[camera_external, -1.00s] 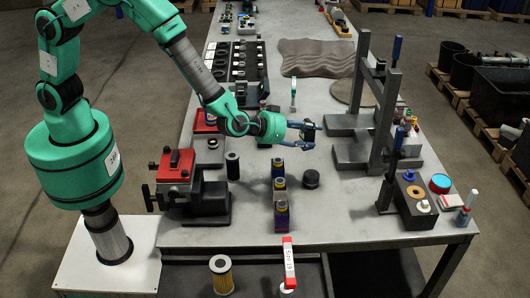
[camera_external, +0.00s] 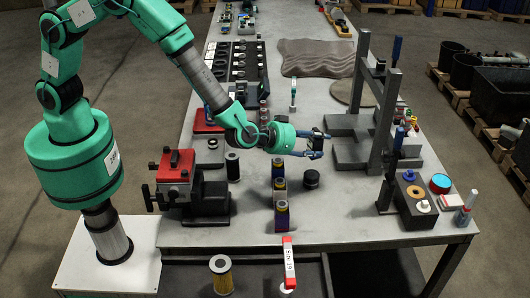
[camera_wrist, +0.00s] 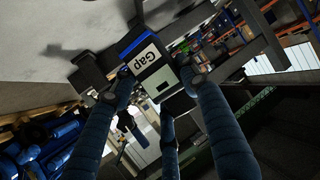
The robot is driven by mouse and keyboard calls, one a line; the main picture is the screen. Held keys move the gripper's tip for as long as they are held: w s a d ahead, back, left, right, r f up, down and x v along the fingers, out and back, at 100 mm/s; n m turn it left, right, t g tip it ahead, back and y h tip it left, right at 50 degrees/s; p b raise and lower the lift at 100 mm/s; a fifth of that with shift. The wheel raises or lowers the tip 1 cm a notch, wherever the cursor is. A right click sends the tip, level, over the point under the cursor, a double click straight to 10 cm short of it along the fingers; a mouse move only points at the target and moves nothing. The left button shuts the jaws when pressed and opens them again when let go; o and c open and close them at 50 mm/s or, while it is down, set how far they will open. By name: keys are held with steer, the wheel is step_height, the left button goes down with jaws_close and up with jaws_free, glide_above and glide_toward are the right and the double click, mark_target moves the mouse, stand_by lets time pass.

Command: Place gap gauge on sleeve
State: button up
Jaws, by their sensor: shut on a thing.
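My gripper (camera_external: 322,146) is shut on the gap gauge, a small dark block with a white label reading "Gap". The gauge (camera_wrist: 147,66) sits between my blue fingers in the wrist view. My gripper is above the table, left of the grey press frame. I cannot tell for sure which part is the sleeve. A short black cylinder (camera_external: 312,179) stands on the table nearer the camera than my gripper, and a taller dark cylinder (camera_external: 233,166) stands to the left.
A grey press frame (camera_external: 388,110) stands to the right of my gripper. A red-topped vise (camera_external: 176,170) is at the left. The bare tabletop (camera_external: 340,215) is free at front right.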

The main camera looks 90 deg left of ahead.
steer(key=shift+f, duration=2.1)
steer(key=shift+f, duration=1.9)
steer(key=shift+f+b, duration=0.15)
steer(key=shift+b, duration=0.2)
steer(key=o, duration=1.5)
steer(key=shift+c, duration=0.2)
steer(key=shift+r, duration=0.2)
steer(key=shift+s+d+r, duration=0.25)
steer(key=shift+s, duration=0.35)
steer(key=v, duration=1)
steer(key=shift+s+p, duration=0.3)
steer(key=shift+p, duration=0.1)
